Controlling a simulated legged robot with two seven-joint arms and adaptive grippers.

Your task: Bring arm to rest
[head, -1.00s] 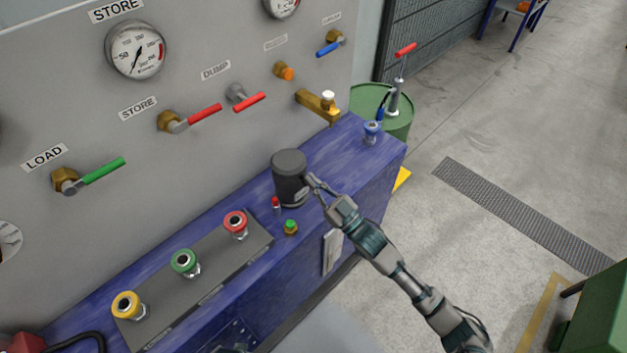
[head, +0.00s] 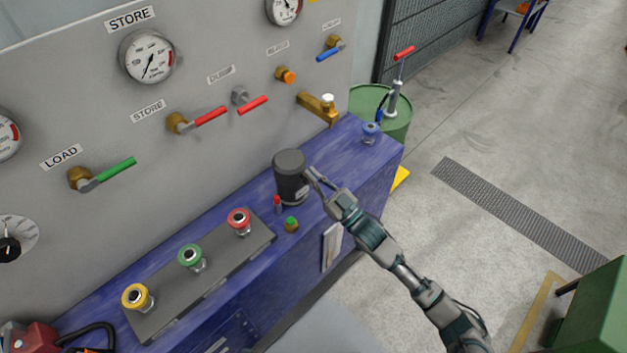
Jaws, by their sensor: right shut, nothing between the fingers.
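My right arm comes in from the lower right. Its gripper (head: 312,174) is shut and empty, close to the right side of a dark grey cylinder (head: 290,180) that stands upright on the blue bench (head: 335,150). I cannot tell whether the fingertips touch the cylinder. My left gripper is not in view.
Small red and green-topped parts (head: 291,224) stand before the cylinder. A grey plate (head: 210,265) carries yellow, green and red couplings. The panel behind has valve levers (head: 211,115) and gauges.

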